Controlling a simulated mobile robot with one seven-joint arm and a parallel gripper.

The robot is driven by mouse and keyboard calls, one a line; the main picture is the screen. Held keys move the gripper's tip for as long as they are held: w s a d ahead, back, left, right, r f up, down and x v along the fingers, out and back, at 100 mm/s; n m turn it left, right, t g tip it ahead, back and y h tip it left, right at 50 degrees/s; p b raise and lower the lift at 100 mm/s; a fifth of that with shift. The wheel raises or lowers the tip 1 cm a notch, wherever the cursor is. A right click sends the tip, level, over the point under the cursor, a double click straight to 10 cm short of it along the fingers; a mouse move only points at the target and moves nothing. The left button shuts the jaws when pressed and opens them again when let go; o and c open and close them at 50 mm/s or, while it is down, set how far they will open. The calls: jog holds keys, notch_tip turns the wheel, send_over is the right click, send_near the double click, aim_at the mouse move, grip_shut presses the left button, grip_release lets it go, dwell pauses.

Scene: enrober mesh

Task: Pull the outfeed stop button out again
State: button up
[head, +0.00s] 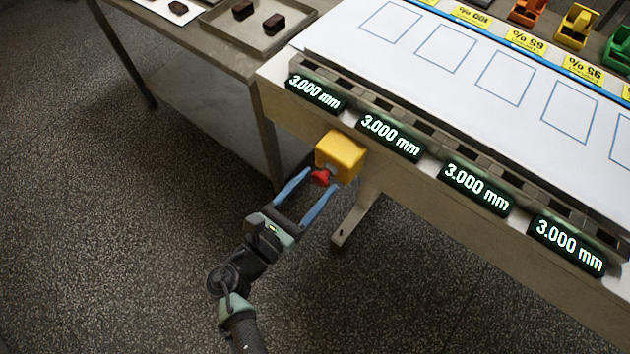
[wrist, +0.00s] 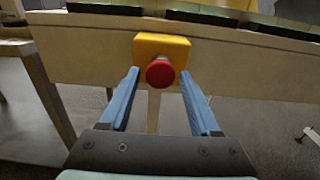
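The outfeed stop button is a red mushroom button (head: 320,177) on a yellow box (head: 343,154) fixed to the front side of the conveyor frame. In the wrist view the red button (wrist: 160,73) sits in the middle of the yellow box (wrist: 177,47). My gripper (head: 318,178) is open, its two blue fingers spread wide to the left and right of the button. In the wrist view the fingers (wrist: 160,75) show clear gaps to the button on both sides. Whether the button is pressed in or out I cannot tell.
Several black displays reading 3.000 mm (head: 391,137) line the frame's edge above the box. A white belt (head: 455,75) with blue outlines lies behind them. A side table with a tray (head: 230,22) of dark pieces stands upper left. The floor (head: 120,250) in front is clear.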

jog(key=shift+o, duration=0.6)
jog(key=shift+d, duration=0.1)
jog(key=v, duration=1.3)
jog(key=shift+b, duration=0.45)
